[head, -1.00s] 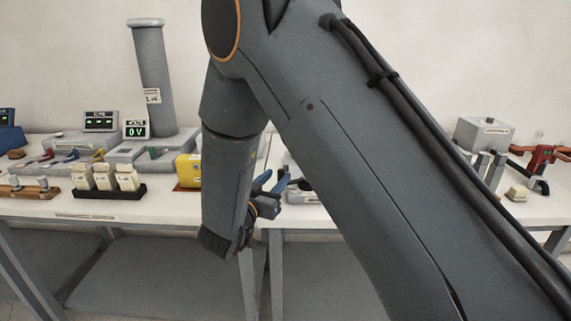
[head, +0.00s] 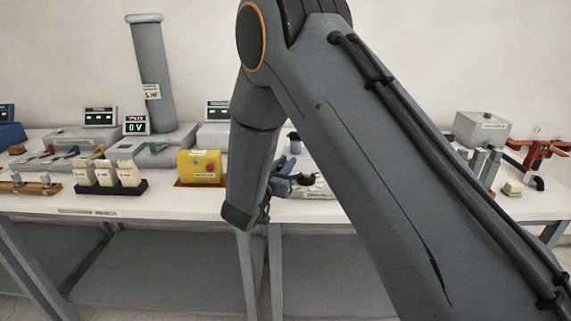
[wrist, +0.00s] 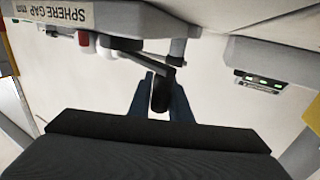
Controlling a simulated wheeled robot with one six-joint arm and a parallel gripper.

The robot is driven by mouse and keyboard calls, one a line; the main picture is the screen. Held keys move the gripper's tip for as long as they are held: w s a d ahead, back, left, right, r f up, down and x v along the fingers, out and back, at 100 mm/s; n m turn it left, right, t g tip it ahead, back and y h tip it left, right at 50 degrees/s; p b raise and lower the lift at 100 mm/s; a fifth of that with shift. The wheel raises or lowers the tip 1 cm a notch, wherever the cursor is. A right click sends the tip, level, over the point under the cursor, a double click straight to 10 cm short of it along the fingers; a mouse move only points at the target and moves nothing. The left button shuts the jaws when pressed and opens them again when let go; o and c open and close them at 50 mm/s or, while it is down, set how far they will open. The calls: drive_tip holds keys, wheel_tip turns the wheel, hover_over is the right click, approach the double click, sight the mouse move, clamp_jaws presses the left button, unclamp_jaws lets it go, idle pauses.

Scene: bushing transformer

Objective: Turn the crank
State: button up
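The crank belongs to a grey unit labelled "SPHERE GAP" (wrist: 88,12), seen at the upper left of the wrist view. Its metal crank arm (wrist: 143,60) runs out from the unit to a black crank handle (wrist: 160,94). My gripper (wrist: 162,90) has its two blue fingers on either side of the handle, close against it, and looks shut on it. In the head view my gripper (head: 284,166) is at the table's front part, and my arm hides most of the unit and the handle.
A yellow box (head: 199,167) stands just left of my forearm. White blocks on a black tray (head: 112,188) and a grey column (head: 153,75) are further left. A grey box (head: 482,129) and a red clamp (head: 540,153) are on the right. A unit with a green display (wrist: 262,80) is beside the fingers.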

clamp_jaws()
drive_tip(key=shift+s, duration=0.4)
drive_tip(key=o, duration=0.6)
unclamp_jaws()
drive_tip(key=shift+a, duration=0.1)
drive_tip(key=shift+c, duration=0.2)
drive_tip(key=shift+b+v, duration=0.8)
drive_tip(key=shift+v, duration=3.15)
